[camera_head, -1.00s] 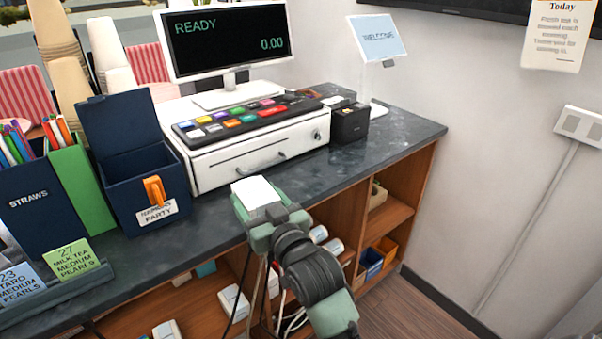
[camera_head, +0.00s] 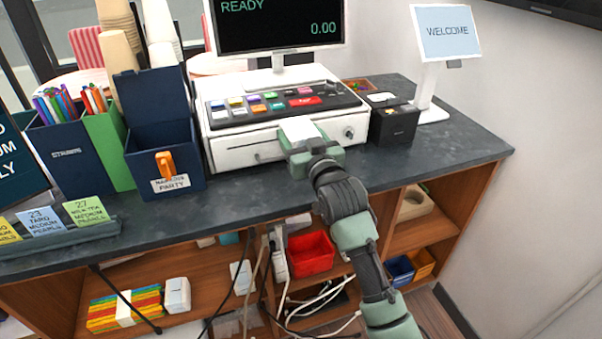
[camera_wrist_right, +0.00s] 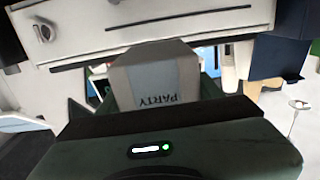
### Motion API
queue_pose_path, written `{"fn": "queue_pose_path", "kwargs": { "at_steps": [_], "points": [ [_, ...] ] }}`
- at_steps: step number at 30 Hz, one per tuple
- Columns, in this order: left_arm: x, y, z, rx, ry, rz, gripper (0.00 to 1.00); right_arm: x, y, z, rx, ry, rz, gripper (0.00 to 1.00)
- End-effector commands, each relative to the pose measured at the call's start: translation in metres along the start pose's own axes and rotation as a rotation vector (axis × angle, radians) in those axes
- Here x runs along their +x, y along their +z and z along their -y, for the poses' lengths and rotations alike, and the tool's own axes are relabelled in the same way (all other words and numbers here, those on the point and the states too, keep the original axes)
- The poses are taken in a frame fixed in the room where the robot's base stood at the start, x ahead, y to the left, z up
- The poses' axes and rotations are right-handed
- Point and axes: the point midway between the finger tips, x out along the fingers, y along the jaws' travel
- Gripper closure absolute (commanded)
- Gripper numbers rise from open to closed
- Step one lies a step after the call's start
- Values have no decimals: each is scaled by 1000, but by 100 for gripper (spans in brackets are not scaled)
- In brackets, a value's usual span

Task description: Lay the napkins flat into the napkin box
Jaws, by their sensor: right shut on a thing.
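The napkin box (camera_head: 160,150) is a dark navy box with its lid raised, an orange clip on its front and a label with "PARTY". It stands on the counter left of the cash drawer. My right gripper (camera_head: 308,150) is in front of the drawer's right half, shut on a pale napkin pack (camera_head: 299,130). In the right wrist view the pack (camera_wrist_right: 146,75) has a grey band reading "PARTY", upside down in the picture. A navy surface at the upper right there looks like the box (camera_wrist_right: 281,55). The box's inside is mostly hidden. My left gripper is out of view.
The cash drawer (camera_head: 240,152) with coloured keys and a monitor stands behind my gripper. A black box (camera_head: 394,122) and welcome sign (camera_head: 446,35) are to the right. A green straw holder (camera_head: 108,150) adjoins the napkin box. The counter front (camera_head: 235,195) is clear.

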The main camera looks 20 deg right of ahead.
Motion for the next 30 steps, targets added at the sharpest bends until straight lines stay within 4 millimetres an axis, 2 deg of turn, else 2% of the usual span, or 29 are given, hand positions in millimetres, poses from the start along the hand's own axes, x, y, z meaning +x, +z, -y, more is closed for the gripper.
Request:
{"fn": "queue_pose_path", "kwargs": {
  "at_steps": [1, 3, 6, 14, 19, 22, 30],
  "points": [
    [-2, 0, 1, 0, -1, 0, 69, 0, 16, 0, 0, 1, 6, 80],
    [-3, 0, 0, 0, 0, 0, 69, 0, 33, 0, 0, 1, 6, 80],
    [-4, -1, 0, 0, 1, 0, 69, 0, 53, 0, 1, 0, 2, 80],
    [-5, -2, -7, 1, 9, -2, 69, 0, 78, 0, 1, 1, 0, 80],
    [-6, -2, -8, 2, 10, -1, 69, 0, 105, 0, 1, 1, 1, 80],
    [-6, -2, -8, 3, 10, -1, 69, 0, 113, 0, 1, 0, -1, 80],
    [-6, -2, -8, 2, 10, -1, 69, 0, 114, 0, 1, 0, -3, 80]
  ]
}}
